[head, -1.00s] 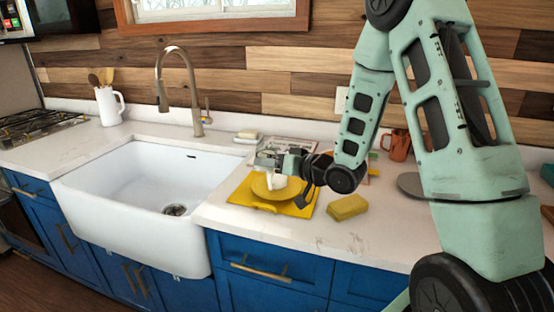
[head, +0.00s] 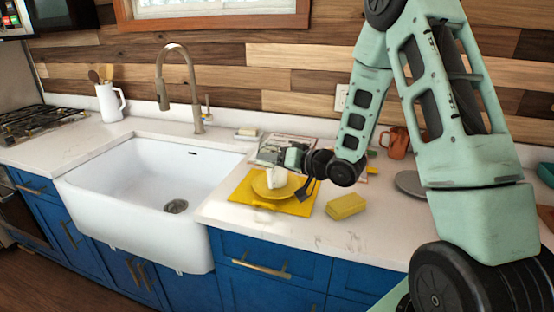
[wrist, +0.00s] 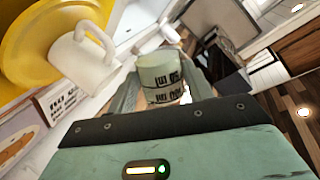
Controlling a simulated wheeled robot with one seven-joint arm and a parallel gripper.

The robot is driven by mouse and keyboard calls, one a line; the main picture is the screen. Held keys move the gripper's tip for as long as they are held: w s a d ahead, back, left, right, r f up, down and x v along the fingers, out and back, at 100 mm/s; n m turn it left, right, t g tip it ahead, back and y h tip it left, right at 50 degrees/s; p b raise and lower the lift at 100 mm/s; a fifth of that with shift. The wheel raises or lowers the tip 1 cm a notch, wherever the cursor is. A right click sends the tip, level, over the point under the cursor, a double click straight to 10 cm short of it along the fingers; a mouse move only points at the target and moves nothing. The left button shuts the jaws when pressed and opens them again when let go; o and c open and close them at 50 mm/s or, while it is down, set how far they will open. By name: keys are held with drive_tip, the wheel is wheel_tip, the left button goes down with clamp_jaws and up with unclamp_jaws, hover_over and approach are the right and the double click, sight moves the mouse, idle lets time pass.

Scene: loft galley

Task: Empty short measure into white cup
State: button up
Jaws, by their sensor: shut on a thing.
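The short measure (wrist: 160,78) is a pale grey-green cylinder with dark lettering, held between the two fingers of my gripper (wrist: 160,92) in the wrist view. Its contents are not visible. In the head view my gripper (head: 270,153) is just above and behind the white cup (head: 270,197), and the measure is too small to make out clearly. The white cup, also in the wrist view (wrist: 78,62), has a handle. It sits on a yellow plate (head: 260,187), which lies on a yellow board (head: 242,193). Measure and cup appear apart.
The white sink (head: 150,190) and tap (head: 180,80) are to the left. A copper mug (head: 395,140) and grey disc (head: 410,184) stand right.

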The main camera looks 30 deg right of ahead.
drive_tip(key=shift+w+d+r+m+p, duration=0.1)
drive_tip(key=shift+r+m+p, duration=0.45)
drive_tip(key=shift+p, duration=0.7)
drive_tip(key=shift+f+m+g+y+p, duration=0.3)
drive_tip(key=shift+f+m+g+p, duration=0.1)
drive_tip(key=shift+m+p, duration=0.3)
idle(0.5)
drive_tip(key=shift+r+m+g+p, duration=0.3)
drive_tip(key=shift+r+m+p, duration=0.25)
drive_tip(key=shift+p, duration=0.75)
drive_tip(key=shift+w+d+f+m+y+p, duration=0.1)
drive_tip(key=shift+d+f+m+y+p, duration=0.05)
drive_tip(key=shift+f+m+y+p, duration=0.4)
idle(0.9)
drive_tip(key=shift+w+d+r+m+g+y+p, duration=0.35)
drive_tip(key=shift+d+r+m+p, duration=0.4)
drive_tip(key=shift+p, duration=1.1)
drive_tip(key=shift+w+f+m+p, duration=0.15)
drive_tip(key=shift+f+m+p, duration=0.45)
drive_tip(key=shift+p, duration=0.45)
